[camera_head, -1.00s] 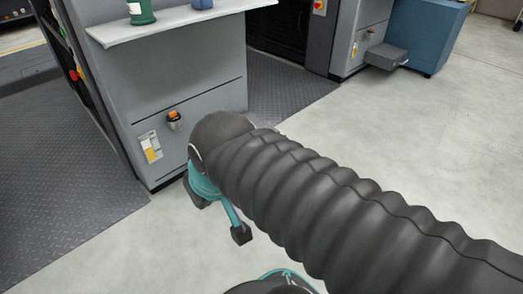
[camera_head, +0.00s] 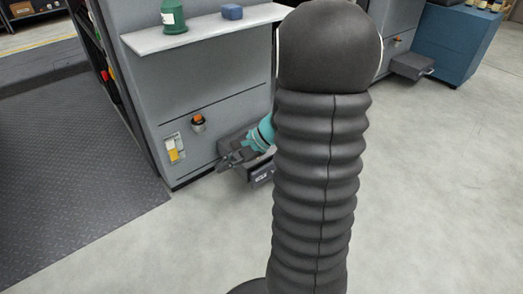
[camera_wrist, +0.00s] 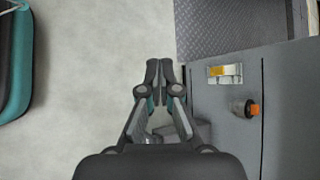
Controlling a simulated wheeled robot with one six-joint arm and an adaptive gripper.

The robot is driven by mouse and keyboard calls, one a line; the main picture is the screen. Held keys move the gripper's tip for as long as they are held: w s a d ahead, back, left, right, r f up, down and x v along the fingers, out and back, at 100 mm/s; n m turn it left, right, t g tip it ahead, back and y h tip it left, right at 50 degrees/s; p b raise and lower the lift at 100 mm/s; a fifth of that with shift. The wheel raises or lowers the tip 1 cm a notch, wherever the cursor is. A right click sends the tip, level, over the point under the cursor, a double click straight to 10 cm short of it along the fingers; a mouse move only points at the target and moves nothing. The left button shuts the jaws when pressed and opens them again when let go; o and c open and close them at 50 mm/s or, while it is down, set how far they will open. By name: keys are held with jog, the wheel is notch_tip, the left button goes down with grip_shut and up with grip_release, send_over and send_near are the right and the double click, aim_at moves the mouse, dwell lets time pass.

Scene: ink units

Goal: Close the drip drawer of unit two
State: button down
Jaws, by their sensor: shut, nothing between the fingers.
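A grey drawer (camera_head: 261,177) sticks out low from the near grey ink unit (camera_head: 215,75), partly hidden by my arm and gripper. My gripper (camera_head: 225,163) is shut and empty, in front of the unit's lower face and overlapping the drawer in the head view. In the wrist view the closed fingertips (camera_wrist: 159,72) point over the floor beside the unit, and part of the drawer (camera_wrist: 203,131) shows behind the fingers. I cannot tell whether they touch. A second dark drawer (camera_head: 410,66) stands out from the far unit (camera_head: 402,30). No unit number is readable.
An orange-topped knob (camera_head: 198,122) and a yellow-and-white label (camera_head: 175,149) are on the near unit's face. A shelf (camera_head: 205,32) above holds a green bottle (camera_head: 173,17) and a blue block (camera_head: 232,12). A blue cabinet (camera_head: 458,45) stands far right. Floor at right is clear.

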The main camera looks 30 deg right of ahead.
jog(key=w+d+f+m+t+p, duration=0.1)
jog(key=w+d+f+m+t, duration=0.2)
jog(key=d+f+m, duration=0.45)
jog(key=s+d+f+m+t+h+p, duration=0.1)
jog(key=s+d+f+m+t+h, duration=0.25)
jog(key=d+f+m, duration=0.55)
jog(key=s+d+f+m+t+h+p, duration=0.3)
jog(key=d+f, duration=0.5)
jog(key=d, duration=0.6)
jog(key=b, duration=0.1)
send_near(268, 158)
jog(key=shift+w+a+f+h, duration=0.25)
jog(key=shift+w+f, duration=0.05)
jog(key=shift+f, duration=0.25)
jog(key=shift+w+a+f+h, duration=0.2)
jog(key=shift+w+a+f, duration=0.1)
jog(key=shift+f, duration=0.2)
jog(key=shift+w, duration=0.5)
jog(key=b+x, duration=0.1)
jog(key=x, duration=0.1)
jog(key=b+x, duration=0.1)
jog(key=shift+w+r+b, duration=0.25)
jog(key=shift+w+b, duration=0.05)
jog(key=shift+w, duration=0.2)
jog(key=shift+w+r, duration=0.1)
jog(key=shift+w, duration=0.2)
jog(key=shift+r, duration=0.15)
